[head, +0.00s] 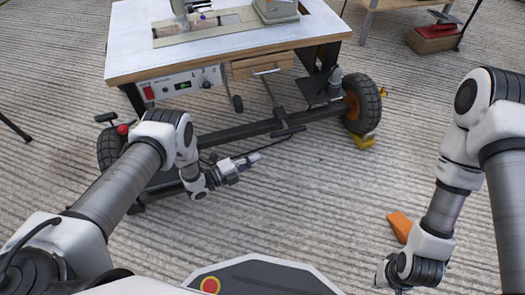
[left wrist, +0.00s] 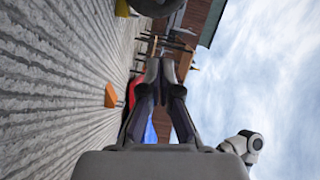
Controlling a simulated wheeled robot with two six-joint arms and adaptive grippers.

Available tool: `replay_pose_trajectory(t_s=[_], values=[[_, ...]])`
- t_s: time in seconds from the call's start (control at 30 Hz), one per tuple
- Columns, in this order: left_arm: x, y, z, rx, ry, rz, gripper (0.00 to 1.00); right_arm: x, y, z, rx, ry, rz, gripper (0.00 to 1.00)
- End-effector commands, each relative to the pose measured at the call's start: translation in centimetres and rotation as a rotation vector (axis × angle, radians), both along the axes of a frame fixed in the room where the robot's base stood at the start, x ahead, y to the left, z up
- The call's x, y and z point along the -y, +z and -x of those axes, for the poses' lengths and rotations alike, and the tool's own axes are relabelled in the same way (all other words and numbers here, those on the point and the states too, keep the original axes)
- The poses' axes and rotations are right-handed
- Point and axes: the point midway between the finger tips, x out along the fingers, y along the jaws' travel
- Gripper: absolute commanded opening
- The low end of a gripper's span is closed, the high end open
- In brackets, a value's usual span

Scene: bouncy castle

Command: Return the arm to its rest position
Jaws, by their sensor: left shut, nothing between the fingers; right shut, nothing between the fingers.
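My left arm reaches in from the left in the head view, bent at the elbow. Its gripper (head: 250,158) is shut and empty, held in front of the sewing table and pointing right. The left wrist view shows the same gripper (left wrist: 161,68) with its fingertips together and nothing between them. My right arm (head: 440,215) hangs down along the right side of the head view, bent at the wrist. Its wrist is at the bottom edge, and its gripper does not show.
A wheeled table (head: 130,50) with a sewing machine (head: 275,10) stands ahead, close beyond my left gripper. An orange block (head: 400,226) lies on the ribbed floor by my right arm. A red box (head: 433,38) is at the back right. The floor between my arms is clear.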

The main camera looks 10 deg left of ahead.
Motion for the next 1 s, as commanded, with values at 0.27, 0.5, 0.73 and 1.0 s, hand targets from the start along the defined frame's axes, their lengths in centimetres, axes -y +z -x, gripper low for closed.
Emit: replay_pose_trajectory(t_s=[0.27,0.5,0.73,1.0], values=[[0.0,-0.1,0.1,0.000,-0.001,0.000,0.00,0.0,0.0,0.0,0.000,0.000,0.000,0.00],[0.0,0.0,0.0,0.000,-0.001,0.000,0.00,0.0,0.0,0.0,0.000,0.000,0.000,0.00],[0.3,4.1,-2.8,0.063,-0.004,0.001,0.00,0.0,0.8,0.0,0.000,0.000,0.000,0.00],[-0.4,11.4,-2.7,-0.225,0.186,0.022,0.00,0.0,3.4,0.0,0.000,0.000,0.000,0.00]])
